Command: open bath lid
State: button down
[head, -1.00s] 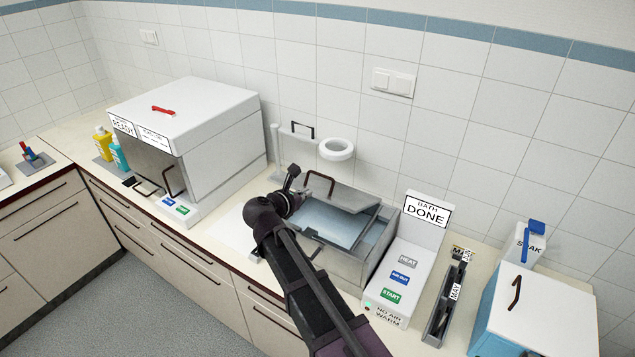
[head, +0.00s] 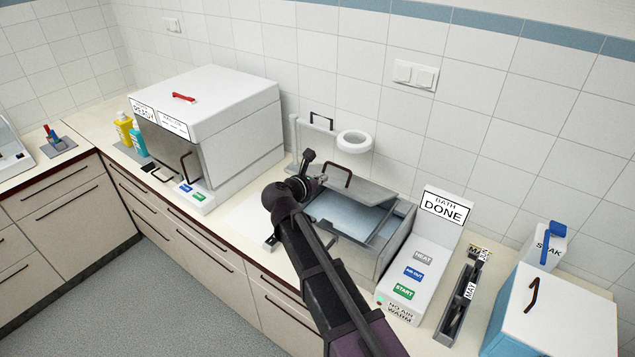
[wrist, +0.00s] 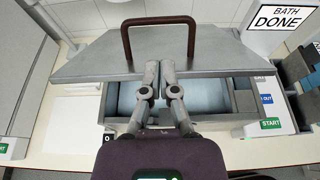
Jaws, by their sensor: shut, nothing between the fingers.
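A brown bar handle (wrist: 160,20) stands on the lid and shows in the head view (head: 337,168). My gripper (wrist: 160,66) is shut and empty. Its fingertips overlap the lid's front edge in the wrist view, below the handle; I cannot tell whether they touch it.
A control panel (head: 423,255) with a "BATH DONE" sign stands right of the bath. A white ring on a stand (head: 354,141) is behind it. A large white box unit (head: 215,115) is at left. A dark rack (head: 460,300) and a blue-white box (head: 545,310) are at right.

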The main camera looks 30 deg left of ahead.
aim_at(333, 182)
jog(key=shift+b+x, duration=0.95)
jog(key=shift+x, duration=2.55)
jog(key=shift+a+r+p, duration=0.1)
jog(key=shift+a+p, duration=0.05)
jog(key=shift+p, duration=0.15)
